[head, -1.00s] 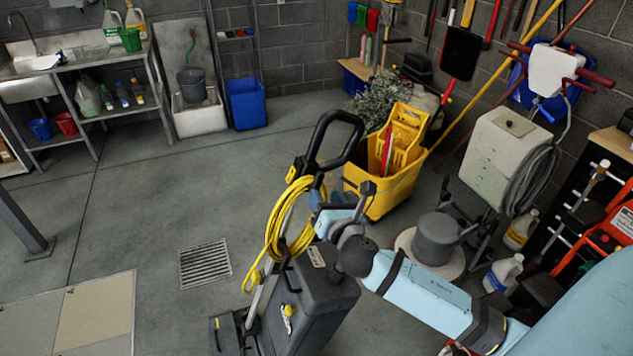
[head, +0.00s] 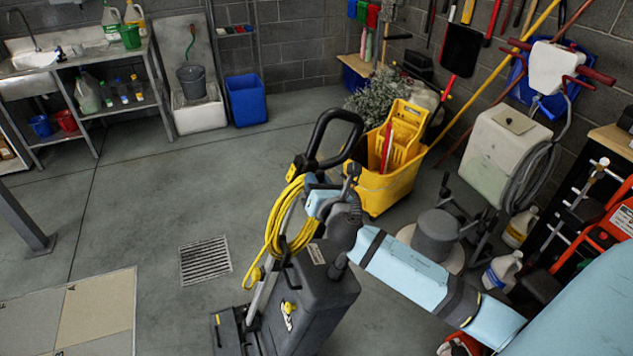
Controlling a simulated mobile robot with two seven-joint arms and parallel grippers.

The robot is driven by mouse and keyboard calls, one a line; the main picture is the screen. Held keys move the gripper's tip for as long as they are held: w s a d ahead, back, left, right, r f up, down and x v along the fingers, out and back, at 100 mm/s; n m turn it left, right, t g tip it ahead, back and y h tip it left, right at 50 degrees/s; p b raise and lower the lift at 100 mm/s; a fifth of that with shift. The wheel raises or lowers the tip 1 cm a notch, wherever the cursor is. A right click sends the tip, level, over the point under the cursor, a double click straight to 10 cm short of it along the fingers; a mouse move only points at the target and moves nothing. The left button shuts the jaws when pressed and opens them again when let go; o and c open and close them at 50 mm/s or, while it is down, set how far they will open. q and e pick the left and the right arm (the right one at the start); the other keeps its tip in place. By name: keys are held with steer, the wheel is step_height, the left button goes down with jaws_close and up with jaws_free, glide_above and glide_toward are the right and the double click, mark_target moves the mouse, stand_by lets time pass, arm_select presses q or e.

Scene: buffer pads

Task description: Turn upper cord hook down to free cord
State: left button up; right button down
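A dark grey upright floor machine (head: 313,300) with a black loop handle (head: 333,119) stands in the middle foreground. A yellow cord (head: 274,232) hangs in long loops along the left side of its handle shaft. The top of the coil sits at the upper cord hook area (head: 298,172), just below the handle; the hook's exact position is hard to make out. My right gripper (head: 311,190) is at the end of the light blue arm, beside the top of the coil. Its fingers are mostly hidden by its own body, and contact cannot be told. My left gripper is not in view.
A yellow mop bucket (head: 385,185) stands behind the machine on the right. A grey floor machine (head: 437,237) and white jugs (head: 502,270) stand to the right. A floor drain (head: 205,261) lies left, with open floor around it.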

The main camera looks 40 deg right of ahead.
steer(key=shift+m, duration=0.3)
steer(key=m, duration=0.5)
steer(key=shift+s+d+f+m+b, duration=0.1)
steer(key=shift+d+f+m+b, duration=0.2)
steer(key=shift+d+f+b, duration=0.05)
step_height(320, 180, down, 2)
steer(key=m, duration=1.7)
steer(key=shift+f+p, duration=0.2)
steer(key=shift+p, duration=0.2)
steer(key=shift+a+m, duration=0.1)
steer(key=shift+m, duration=0.3)
steer(key=c, duration=1)
jaws_free()
